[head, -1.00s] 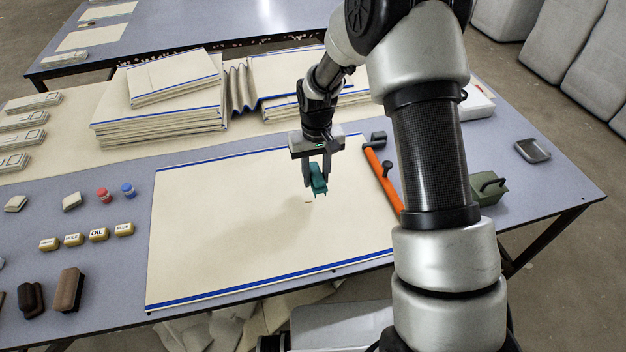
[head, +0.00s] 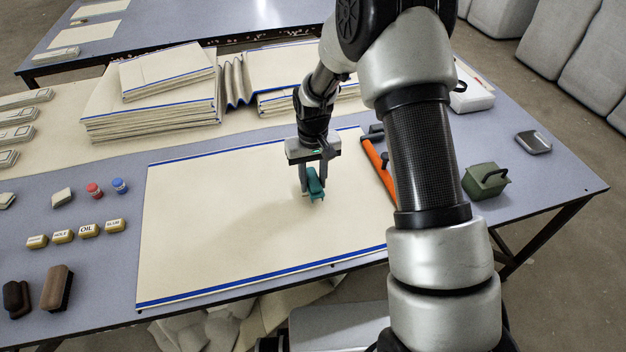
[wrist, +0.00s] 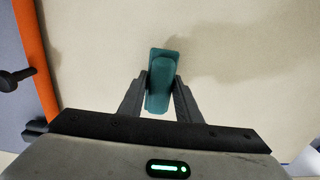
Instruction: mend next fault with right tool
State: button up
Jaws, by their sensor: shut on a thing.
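My gripper (head: 314,182) is shut on a teal tool (head: 317,190) above the right part of a cream cloth (head: 220,230) with blue edge stripes. In the wrist view the teal tool (wrist: 160,82) sits between both fingers, over plain cloth. I cannot tell whether it touches the cloth. A faint darker, damp-looking patch (wrist: 215,60) shows on the cloth beside the tool. Labelled small blocks, one reading OIL (head: 88,230), stand in a row to the left of the cloth. Two brushes, one brown (head: 57,288), lie at the front left.
An orange-handled tool (head: 377,160) lies along the cloth's right edge. A green box with a handle (head: 486,180) and a grey tray (head: 533,143) are further right. Folded cloth stacks (head: 150,105) stand behind. Red (head: 94,190) and blue (head: 120,186) capped pots stand left.

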jog(key=shift+f+b, duration=0.7)
jog(key=shift+f, duration=0.3)
dwell(0.3)
